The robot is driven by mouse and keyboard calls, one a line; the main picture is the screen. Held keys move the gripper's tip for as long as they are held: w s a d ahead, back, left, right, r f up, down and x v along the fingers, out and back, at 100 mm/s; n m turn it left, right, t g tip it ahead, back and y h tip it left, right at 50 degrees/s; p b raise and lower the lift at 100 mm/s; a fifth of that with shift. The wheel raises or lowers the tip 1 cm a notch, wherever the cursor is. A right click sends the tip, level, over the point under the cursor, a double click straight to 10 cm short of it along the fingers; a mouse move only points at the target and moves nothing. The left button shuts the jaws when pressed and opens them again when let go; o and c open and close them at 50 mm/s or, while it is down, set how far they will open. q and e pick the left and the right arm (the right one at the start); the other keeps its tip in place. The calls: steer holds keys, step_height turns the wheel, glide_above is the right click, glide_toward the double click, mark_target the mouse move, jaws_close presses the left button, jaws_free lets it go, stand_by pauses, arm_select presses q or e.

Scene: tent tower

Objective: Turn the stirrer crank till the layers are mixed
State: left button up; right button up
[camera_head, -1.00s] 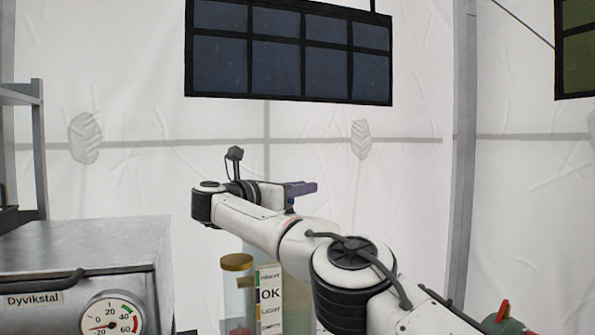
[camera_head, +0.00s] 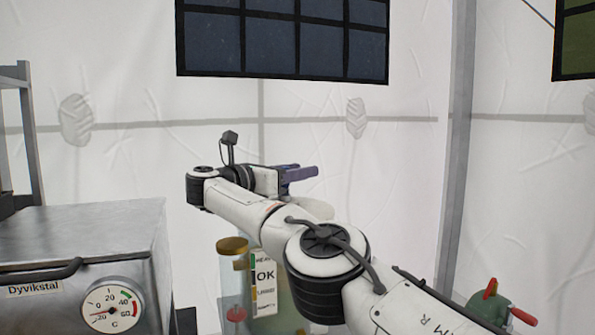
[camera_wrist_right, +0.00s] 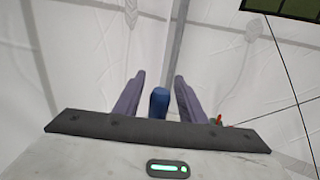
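My right gripper (camera_head: 312,174) reaches in from the right, above a pale greenish vessel (camera_head: 283,312) that my arm largely hides. In the right wrist view, its two purple fingers (camera_wrist_right: 158,76) stand apart. A blue, round-topped piece (camera_wrist_right: 158,104), perhaps the crank's knob, sits between them with a narrow gap on each side. The crank is not visible in the head view. A clear tube (camera_head: 234,292) with a brown cap stands beside the vessel, with something red low inside. A label card (camera_head: 265,285) reads "OK" between two smaller words. The layers cannot be made out. My left gripper is not in view.
A metal box marked Dyvikstal (camera_head: 85,245) with a round dial (camera_head: 112,307) stands at the left, before a grey rack (camera_head: 30,130). A green device (camera_head: 488,308) with red handles is at lower right. A dark panel (camera_head: 285,40) hangs above. A tent pole (camera_head: 458,150) stands right.

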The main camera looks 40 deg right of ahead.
steer(key=shift+a+r, duration=0.1)
steer(key=shift+a, duration=0.1)
steer(key=shift+a+b, duration=0.3)
steer(key=shift+b, duration=0.05)
steer(key=a, duration=0.2)
steer(key=s+a+b, duration=0.1)
steer(key=a, duration=0.5)
steer(key=shift+s+a, duration=0.25)
steer(key=shift+s, duration=0.05)
steer(key=shift+s+a, duration=0.15)
steer(key=shift+a, duration=0.25)
